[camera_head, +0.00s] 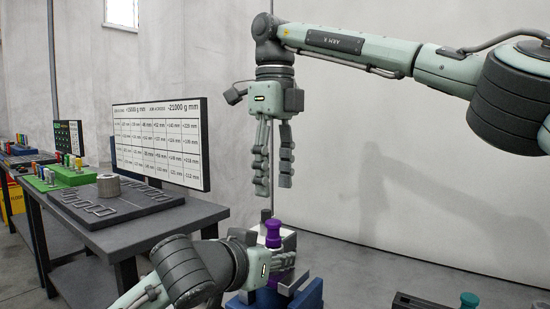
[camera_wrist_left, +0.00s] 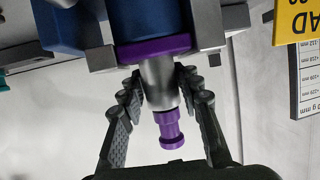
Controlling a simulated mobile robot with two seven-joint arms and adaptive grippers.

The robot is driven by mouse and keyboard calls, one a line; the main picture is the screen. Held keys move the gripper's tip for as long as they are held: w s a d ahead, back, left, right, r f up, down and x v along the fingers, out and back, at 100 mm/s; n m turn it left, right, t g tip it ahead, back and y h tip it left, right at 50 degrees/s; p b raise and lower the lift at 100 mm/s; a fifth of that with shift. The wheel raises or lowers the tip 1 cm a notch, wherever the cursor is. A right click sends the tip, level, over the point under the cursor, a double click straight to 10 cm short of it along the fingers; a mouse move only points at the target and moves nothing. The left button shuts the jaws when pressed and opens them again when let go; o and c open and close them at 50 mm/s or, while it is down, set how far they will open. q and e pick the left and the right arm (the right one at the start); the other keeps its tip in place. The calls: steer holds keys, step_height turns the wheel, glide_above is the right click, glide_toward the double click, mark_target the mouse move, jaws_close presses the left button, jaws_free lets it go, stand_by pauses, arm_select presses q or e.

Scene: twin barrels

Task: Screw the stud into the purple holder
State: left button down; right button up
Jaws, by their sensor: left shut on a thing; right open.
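The stud has a grey metal body (camera_wrist_left: 160,80) and a purple knob (camera_wrist_left: 168,128); the knob also shows in the head view (camera_head: 273,233), pointing up. The grey body meets the purple holder (camera_wrist_left: 150,47), a ring-like collar on a blue block; a purple part of it shows low in the head view (camera_head: 274,282). How deep the stud sits is hidden. My left gripper (camera_wrist_left: 162,84) is shut on the stud's grey body, one finger on each side. My right gripper (camera_head: 274,186) hangs fingers down, open and empty, above the knob and apart from it.
The blue base (camera_head: 302,299) with grey clamp blocks supports the holder. A dark table (camera_head: 95,235) at left carries grey frames, a grey cylinder (camera_head: 108,186), a green rack (camera_head: 68,176) and a chart board (camera_head: 162,142). A teal-topped item (camera_head: 469,300) stands at lower right.

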mark_target(275, 222)
arm_select(q)
steer(key=shift+w+a, duration=0.1)
steer(key=shift+a, duration=0.05)
arm_select(e)
steer(key=n, duration=0.7)
steer(key=shift+r+n, duration=0.4)
steer(key=n, duration=0.7)
steer(key=shift+r, duration=0.4)
steer(key=n, duration=0.5)
steer(key=r+n, duration=0.1)
steer(key=n, duration=0.9)
steer(key=shift+s+r, duration=0.1)
steer(key=shift+r, duration=0.15)
step_height(275, 222, down, 12)
steer(key=shift+f, duration=0.1)
steer(key=shift+c, duration=0.6)
